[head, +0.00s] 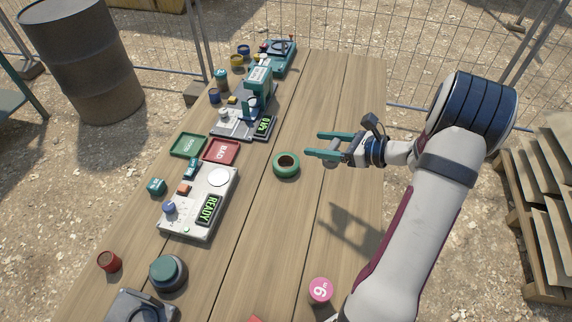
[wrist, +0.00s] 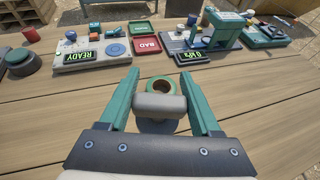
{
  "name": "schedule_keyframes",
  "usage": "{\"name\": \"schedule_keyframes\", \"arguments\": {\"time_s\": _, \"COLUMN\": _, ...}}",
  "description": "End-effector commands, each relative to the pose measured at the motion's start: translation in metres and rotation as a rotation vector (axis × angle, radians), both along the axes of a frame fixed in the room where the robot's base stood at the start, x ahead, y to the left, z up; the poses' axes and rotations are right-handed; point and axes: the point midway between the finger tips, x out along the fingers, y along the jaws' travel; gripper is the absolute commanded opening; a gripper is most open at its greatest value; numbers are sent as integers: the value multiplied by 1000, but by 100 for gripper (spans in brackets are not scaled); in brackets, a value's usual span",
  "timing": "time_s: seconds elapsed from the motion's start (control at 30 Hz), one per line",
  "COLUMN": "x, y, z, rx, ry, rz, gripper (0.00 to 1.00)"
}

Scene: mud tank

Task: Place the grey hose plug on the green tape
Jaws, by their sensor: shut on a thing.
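The grey hose plug (wrist: 159,104) is held between the two teal fingers of my gripper (wrist: 160,92) in the wrist view. The green tape (head: 286,165) is a ring lying flat on the wooden table in the head view. In the wrist view the green tape (wrist: 160,84) shows just beyond the plug, which covers its near part. In the head view my gripper (head: 318,144) is above the table, a little to the right of the tape, with its fingers pointing left. The plug is apart from the tape.
A scale reading READY (head: 200,203), a green tray (head: 188,146), a red BAD tray (head: 221,151) and a teal press (head: 257,92) stand left of the tape. A pink disc (head: 320,290) lies near the front. The table right of the tape is clear.

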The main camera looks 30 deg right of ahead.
Motion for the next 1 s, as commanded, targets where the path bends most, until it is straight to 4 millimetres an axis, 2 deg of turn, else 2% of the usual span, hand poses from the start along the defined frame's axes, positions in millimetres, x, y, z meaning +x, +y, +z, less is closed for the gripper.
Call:
{"name": "schedule_keyframes", "arguments": {"time_s": 0.03, "x": 14, "y": -8, "z": 6, "rx": -4, "ry": -2, "rz": -23, "gripper": 8}}
{"name": "schedule_keyframes", "arguments": {"time_s": 0.1, "x": 28, "y": -17, "z": 13, "rx": -1, "ry": -2, "rz": -57, "gripper": 8}}
{"name": "schedule_keyframes", "arguments": {"time_s": 0.2, "x": 42, "y": -18, "z": 13, "rx": 1, "ry": 0, "rz": -76, "gripper": 8}}
{"name": "schedule_keyframes", "arguments": {"time_s": 0.5, "x": 110, "y": 35, "z": -39, "rx": 3, "ry": 4, "rz": -76, "gripper": 8}}
{"name": "schedule_keyframes", "arguments": {"time_s": 0.6, "x": 124, "y": 45, "z": -49, "rx": 2, "ry": 2, "rz": -79, "gripper": 8}}
{"name": "schedule_keyframes", "arguments": {"time_s": 0.67, "x": 128, "y": 48, "z": -54, "rx": 1, "ry": 4, "rz": -79, "gripper": 8}}
{"name": "schedule_keyframes", "arguments": {"time_s": 0.83, "x": 129, "y": 49, "z": -87, "rx": 3, "ry": 5, "rz": -82, "gripper": 8}}
{"name": "schedule_keyframes", "arguments": {"time_s": 1.0, "x": 129, "y": 48, "z": -94, "rx": 0, "ry": 2, "rz": -82, "gripper": 8}}
